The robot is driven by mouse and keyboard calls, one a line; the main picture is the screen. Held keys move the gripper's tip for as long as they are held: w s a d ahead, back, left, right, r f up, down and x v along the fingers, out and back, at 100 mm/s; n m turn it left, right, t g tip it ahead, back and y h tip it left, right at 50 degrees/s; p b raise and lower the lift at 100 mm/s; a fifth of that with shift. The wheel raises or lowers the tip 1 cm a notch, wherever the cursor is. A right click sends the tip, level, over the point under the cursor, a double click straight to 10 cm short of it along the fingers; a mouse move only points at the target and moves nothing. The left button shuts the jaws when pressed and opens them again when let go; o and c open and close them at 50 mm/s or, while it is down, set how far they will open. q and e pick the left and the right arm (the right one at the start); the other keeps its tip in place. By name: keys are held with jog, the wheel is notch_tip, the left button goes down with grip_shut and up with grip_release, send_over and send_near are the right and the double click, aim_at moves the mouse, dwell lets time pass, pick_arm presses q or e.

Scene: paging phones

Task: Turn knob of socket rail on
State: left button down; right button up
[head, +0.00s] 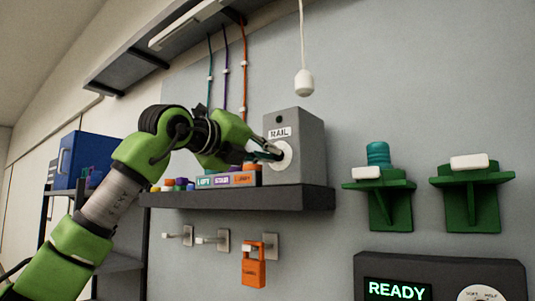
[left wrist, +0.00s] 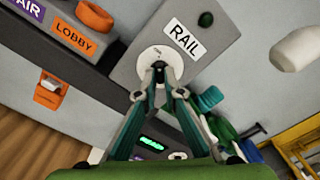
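The socket rail box (head: 309,132) is grey, labelled RAIL, and stands on the dark wall shelf. Its round white dial (head: 287,161) is on the front face, and the box also shows in the left wrist view (left wrist: 150,32). My left gripper (head: 277,154) reaches it from the left. In the left wrist view, the fingertips (left wrist: 158,72) come close together at the dial's centre (left wrist: 151,54), around a small dark knob that they mostly hide. A dark green lamp (left wrist: 205,19) beside the label looks unlit. My right gripper is not in view.
Labelled blocks (head: 243,178) and coloured rings sit on the shelf (head: 240,200) left of the box. A white pull handle (head: 304,83) hangs above. An orange padlock (head: 254,270) hangs below. Green wall brackets (head: 390,205) stand right, above a dark READY panel (head: 450,268).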

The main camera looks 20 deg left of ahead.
pick_arm(q)
jog(key=shift+r+m, duration=0.1)
jog(key=shift+m, duration=0.2)
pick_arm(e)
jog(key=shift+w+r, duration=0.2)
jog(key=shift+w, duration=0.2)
pick_arm(q)
jog(key=shift+a+m+p, duration=0.1)
jog(key=shift+m+p, duration=3.1)
jog(key=shift+m, duration=5.5)
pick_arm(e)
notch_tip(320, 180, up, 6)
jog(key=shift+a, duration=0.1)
pick_arm(q)
jog(key=c, duration=2.2)
grip_release()
jog(key=shift+o, duration=0.2)
jog(key=shift+w, duration=0.15)
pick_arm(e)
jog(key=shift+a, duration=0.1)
